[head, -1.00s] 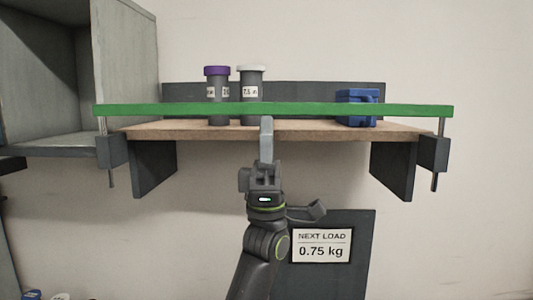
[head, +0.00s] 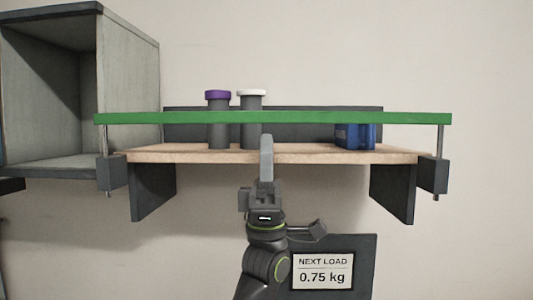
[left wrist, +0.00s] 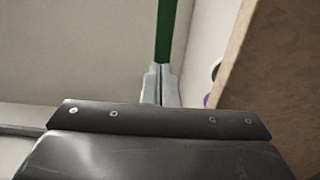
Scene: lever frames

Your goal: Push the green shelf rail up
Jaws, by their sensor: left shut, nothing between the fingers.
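The green shelf rail (head: 300,118) runs level across the front of the wooden shelf (head: 310,153). It stands clearly above the shelf board, on a thin metal rod at each end that passes through a grey bracket (head: 434,175). My left gripper (head: 266,138) is shut and empty, pointing up in front of the shelf, left of the rail's middle. In the head view its tip shows slightly below the rail, with a small gap. In the left wrist view the closed fingers (left wrist: 161,72) line up with the green rail (left wrist: 167,30); contact cannot be told. My right gripper is not in view.
A purple-capped jar (head: 218,130), a white-capped jar (head: 251,130) and a blue block (head: 355,136) stand on the shelf behind the rail. A grey open cabinet (head: 130,95) is at the left. A sign (head: 323,271) reads "NEXT LOAD 0.75 kg". The wall at right is clear.

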